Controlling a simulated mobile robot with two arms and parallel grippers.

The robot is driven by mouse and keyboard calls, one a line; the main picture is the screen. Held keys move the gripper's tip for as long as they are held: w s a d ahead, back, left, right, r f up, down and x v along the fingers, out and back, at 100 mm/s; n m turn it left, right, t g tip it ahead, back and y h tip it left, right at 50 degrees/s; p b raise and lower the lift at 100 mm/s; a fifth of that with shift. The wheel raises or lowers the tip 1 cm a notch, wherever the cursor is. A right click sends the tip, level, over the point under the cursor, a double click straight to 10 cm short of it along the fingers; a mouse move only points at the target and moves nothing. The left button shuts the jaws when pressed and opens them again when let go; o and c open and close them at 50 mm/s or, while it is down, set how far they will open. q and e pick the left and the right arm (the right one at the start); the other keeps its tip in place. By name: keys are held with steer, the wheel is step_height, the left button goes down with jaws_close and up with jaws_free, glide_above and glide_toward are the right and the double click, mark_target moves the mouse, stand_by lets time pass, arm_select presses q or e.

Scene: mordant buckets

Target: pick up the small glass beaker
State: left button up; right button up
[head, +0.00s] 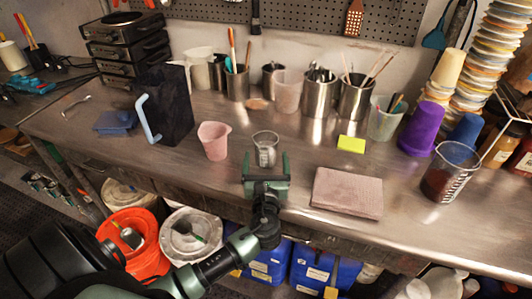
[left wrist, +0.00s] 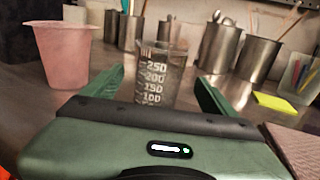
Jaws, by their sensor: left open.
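The small glass beaker (head: 265,147) stands upright on the metal bench near its front edge. In the left wrist view the beaker (left wrist: 160,80) shows white volume marks and stands straight ahead, its lower part hidden behind my gripper body. My left gripper (head: 265,165) is open, just in front of the beaker. In the left wrist view its two green fingers (left wrist: 162,92) point forward, one on each side of the beaker; I cannot tell whether they touch it. My right gripper is not in view.
A pink cup (head: 214,140) stands close to the left of the beaker. A folded pink cloth (head: 347,192) lies to the right, with a yellow note pad (head: 351,144) behind it. A larger beaker of dark liquid (head: 451,172) stands far right. Metal cups (head: 319,97) line the back.

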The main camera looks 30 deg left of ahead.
mark_target(266, 144)
arm_select(q)
steer(key=shift+w+a+f, duration=0.15)
steer(key=shift+w+f, duration=0.05)
steer(key=shift+f, duration=0.3)
steer(key=shift+w+a, duration=0.4)
steer(key=shift+w, duration=0.15)
steer(key=p+x, duration=0.1)
steer(key=x, duration=0.5)
steer(key=c, duration=1.8)
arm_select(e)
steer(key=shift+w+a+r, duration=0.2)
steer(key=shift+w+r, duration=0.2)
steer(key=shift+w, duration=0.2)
